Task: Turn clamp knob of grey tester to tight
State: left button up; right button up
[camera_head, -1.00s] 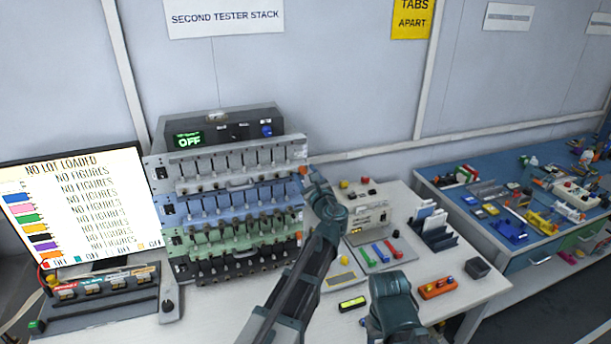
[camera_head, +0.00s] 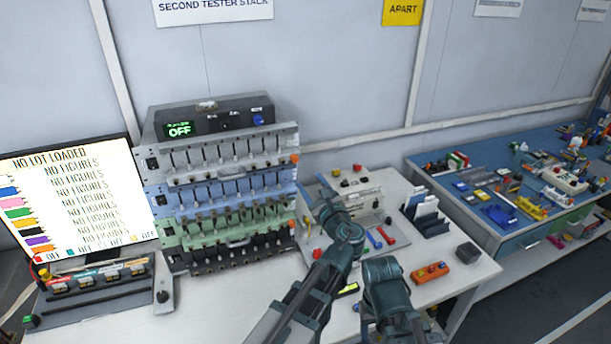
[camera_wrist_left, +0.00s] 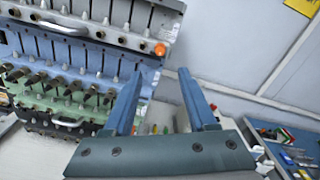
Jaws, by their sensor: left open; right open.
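The grey tester (camera_head: 222,155) is the top panel of a stack, with a row of clamps along its front. An orange knob (camera_head: 295,158) sits at its right end; it also shows in the left wrist view (camera_wrist_left: 160,49). My left gripper (camera_head: 312,190) is right of the stack and below that knob, apart from it. In the left wrist view its two blue fingers (camera_wrist_left: 160,85) are spread with nothing between them, and the knob is beyond the left fingertip. Part of my right arm shows at the bottom centre; its fingers are out of sight.
Blue (camera_head: 225,190) and green (camera_head: 185,233) testers sit below the grey one. A dark unit reading OFF (camera_head: 180,129) is on top. A monitor (camera_head: 75,200) stands left. A small grey device (camera_head: 355,195) and a card rack (camera_head: 425,213) are right on the white table.

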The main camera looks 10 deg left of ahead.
pick_arm(q)
jog(key=shift+v, duration=0.95)
jog(key=shift+a, duration=0.1)
jog(key=s+a+f+n+g+h, duration=0.2)
jog(key=s+a+f+n+g, duration=0.3)
jog(key=f+n, duration=0.4)
jog(key=s+a+f+n+g+h, duration=0.2)
jog(key=s+a+f+n+g, duration=0.1)
jog(key=s+f+n+g, duration=0.5)
jog(key=s+d+f+n+g+h, duration=0.1)
jog(key=s+d+f+n+h, duration=0.1)
jog(key=s+d, duration=0.3)
jog(key=s+d+f+n+g+h, duration=0.1)
jog(key=s+d+f+n+h, duration=0.1)
jog(key=s+d, duration=0.4)
jog(key=d, duration=0.5)
jog(key=shift+d+f+h, duration=0.35)
jog(key=shift+h, duration=0.05)
